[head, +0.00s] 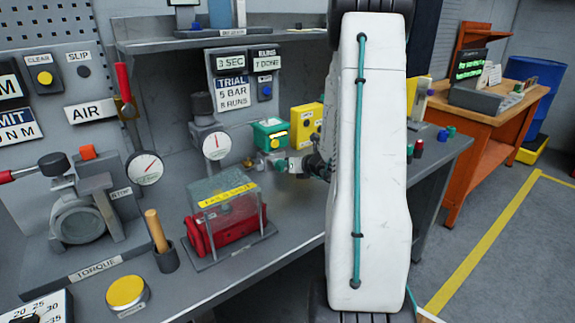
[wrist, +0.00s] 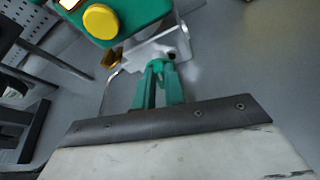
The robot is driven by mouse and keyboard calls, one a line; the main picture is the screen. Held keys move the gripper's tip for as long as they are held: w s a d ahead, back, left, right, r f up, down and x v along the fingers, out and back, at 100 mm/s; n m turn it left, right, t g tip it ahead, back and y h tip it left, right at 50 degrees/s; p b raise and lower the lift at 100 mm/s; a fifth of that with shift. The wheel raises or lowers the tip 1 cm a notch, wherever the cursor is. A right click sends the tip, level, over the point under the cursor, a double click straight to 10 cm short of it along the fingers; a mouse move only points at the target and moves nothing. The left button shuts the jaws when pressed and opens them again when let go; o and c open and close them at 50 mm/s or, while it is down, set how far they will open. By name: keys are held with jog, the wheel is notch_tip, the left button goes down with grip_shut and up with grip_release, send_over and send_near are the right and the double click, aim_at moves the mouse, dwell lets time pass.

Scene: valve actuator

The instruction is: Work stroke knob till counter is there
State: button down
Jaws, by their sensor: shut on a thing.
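The green valve actuator box (head: 270,133) stands on the bench with a yellow round button (wrist: 101,21) on it. Below it is a grey metal body (wrist: 165,48). My gripper (head: 297,165) reaches in from the right, beside this body. In the wrist view its teal fingers (wrist: 158,68) are close together at the body's near side, shut on a small part that I take for the stroke knob; the fingertips mostly hide it. The runs counter (head: 266,62) on the back panel reads 7 done. The trial sign (head: 234,92) below reads 5 bar, 8 runs.
A yellow box (head: 306,122) stands behind my gripper. A round gauge (head: 216,146) stands to the left of the green box. A clear guard (head: 225,200) over red parts is at the front. My white arm hides the bench's right part. The timer (head: 231,63) reads 3 sec.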

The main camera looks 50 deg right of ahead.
jog(key=shift+a+n+g+h, duration=0.3)
jog(key=shift+n+h, duration=0.5)
jog(key=shift+n, duration=0.3)
jog(key=c, duration=1.5)
grip_release()
jog(key=shift+o, duration=0.2)
jog(key=shift+r, duration=0.1)
jog(key=v, duration=0.7)
jog(key=shift+s+a+r, duration=0.1)
jog(key=shift+s, duration=0.25)
